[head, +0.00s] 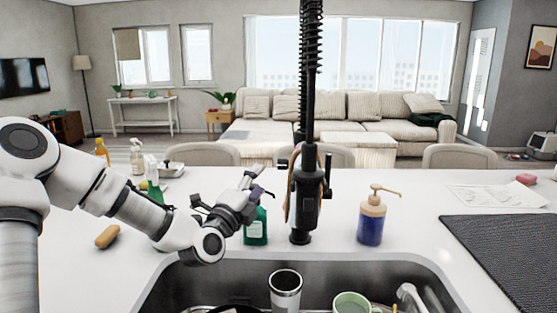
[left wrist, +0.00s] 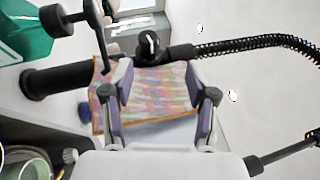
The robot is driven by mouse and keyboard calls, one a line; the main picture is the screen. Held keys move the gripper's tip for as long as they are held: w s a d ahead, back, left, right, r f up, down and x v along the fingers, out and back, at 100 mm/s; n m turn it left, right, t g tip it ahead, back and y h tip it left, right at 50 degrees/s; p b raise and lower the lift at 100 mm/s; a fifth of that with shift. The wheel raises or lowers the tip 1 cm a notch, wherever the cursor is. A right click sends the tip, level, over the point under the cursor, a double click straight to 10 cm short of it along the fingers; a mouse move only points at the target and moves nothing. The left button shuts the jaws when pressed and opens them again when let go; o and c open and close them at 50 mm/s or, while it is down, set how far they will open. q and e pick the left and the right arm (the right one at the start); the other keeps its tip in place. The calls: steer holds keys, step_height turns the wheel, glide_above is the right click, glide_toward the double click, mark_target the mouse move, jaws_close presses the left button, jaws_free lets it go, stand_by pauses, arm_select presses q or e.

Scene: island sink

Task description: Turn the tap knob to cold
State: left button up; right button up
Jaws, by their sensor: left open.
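The black tap (head: 304,200) with a tall spring hose stands upright behind the sink. Its body also shows lying sideways in the left wrist view (left wrist: 65,78). A round black knob with a white mark (left wrist: 150,42) sits on the tap in the left wrist view; I cannot make it out clearly in the head view. My left gripper (head: 262,186) is open and empty, just left of the tap. In the left wrist view the knob lies ahead of the open fingers (left wrist: 158,82), apart from them. My right gripper is not in view.
A patterned cloth (left wrist: 150,100) hangs at the tap, behind my fingers. A green bottle (head: 256,230) stands close under my left gripper. A blue soap dispenser (head: 370,222) stands right of the tap. The sink (head: 190,285) in front holds a steel cup (head: 286,292) and a green mug (head: 351,303).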

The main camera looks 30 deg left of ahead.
mark_target(279, 165)
arm_select(q)
steer(key=x, duration=0.4)
steer(key=f+p+x, duration=0.1)
steer(key=x, duration=0.2)
steer(key=p+x, duration=0.1)
steer(key=x, duration=0.3)
steer(key=shift+w+d+f, duration=0.15)
steer(key=shift+w+f, duration=0.2)
steer(key=shift+w, duration=0.25)
steer(key=shift+f, duration=0.1)
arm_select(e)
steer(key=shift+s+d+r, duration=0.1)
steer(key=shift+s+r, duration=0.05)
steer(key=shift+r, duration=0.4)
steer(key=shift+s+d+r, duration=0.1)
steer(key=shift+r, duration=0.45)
arm_select(q)
steer(key=shift+w, duration=0.1)
steer(key=shift+c, duration=0.4)
jaws_close()
